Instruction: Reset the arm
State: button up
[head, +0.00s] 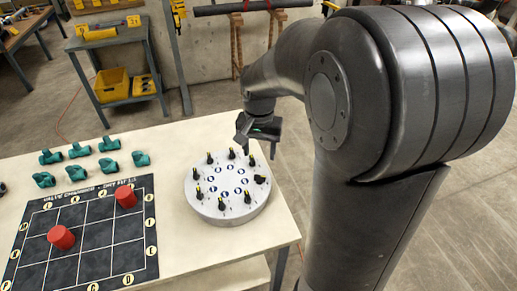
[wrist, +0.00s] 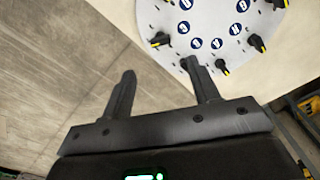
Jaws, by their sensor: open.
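My gripper (head: 258,136) is open and empty in the head view, above the back right rim of a round white disc (head: 240,209). The disc lies on the pale table and carries several black pegs with yellow marks and a ring of blue-and-white labels. In the wrist view the two fingers of my gripper (wrist: 163,85) stand apart with nothing between them. The disc (wrist: 165,14) is beyond the right finger there, and the table edge and floor show to the left.
A black grid board (head: 84,248) with two red cylinders (head: 61,237) (head: 126,197) lies left of the disc. Several green pipe fittings (head: 109,144) stand behind the board. A grey cart (head: 113,44) with yellow bins stands behind the table. Bare table separates board and disc.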

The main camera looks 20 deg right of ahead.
jog(key=s+a+r+n+t, duration=0.1)
jog(key=s+r+n+t, duration=0.1)
jog(key=s+r, duration=0.3)
jog(key=s+a+r+n+t, duration=0.1)
jog(key=s+r+n+t, duration=0.2)
jog(key=s, duration=0.8)
notch_tip(320, 180, up, 2)
jog(key=shift+s+a+r+n+t, duration=0.1)
jog(key=shift+s+a+n+t, duration=0.2)
jog(key=shift+s+n, duration=0.15)
jog(key=shift+c, duration=0.4)
dwell(1.4)
